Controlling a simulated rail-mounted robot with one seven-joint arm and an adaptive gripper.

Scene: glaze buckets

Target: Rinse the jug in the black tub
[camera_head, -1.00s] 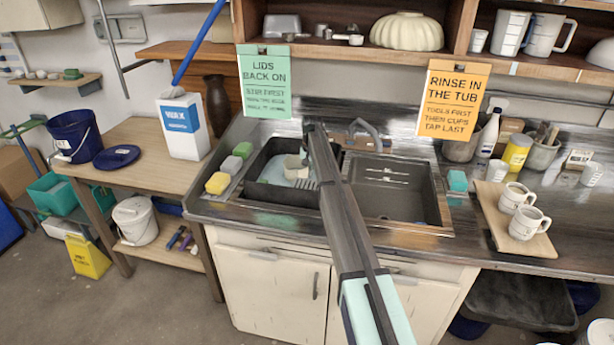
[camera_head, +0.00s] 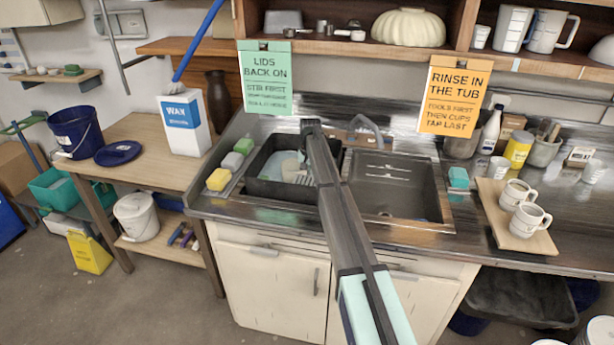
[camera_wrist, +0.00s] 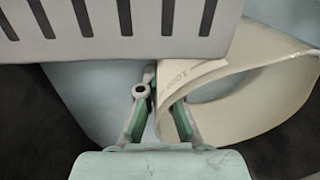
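The black tub (camera_head: 262,188) sits in the left basin of the sink. In the wrist view, the jug (camera_wrist: 255,115) is cream-white with measuring marks near its rim. My gripper (camera_wrist: 161,108) has its green-padded fingers on either side of the jug's wall and appears shut on it. The jug is tilted over a pale blue surface (camera_wrist: 85,95), which I cannot identify for certain. A grey slotted tool (camera_wrist: 140,20) crosses the top of the wrist view. In the head view my arm hides the gripper, and I cannot make out the jug.
The right basin (camera_head: 395,195) looks empty. Sponges (camera_head: 218,180) line the left of the sink. Two mugs (camera_head: 525,219) stand on a wooden board (camera_head: 508,240) at the right. The orange sign (camera_head: 454,95) and green sign (camera_head: 265,78) hang above.

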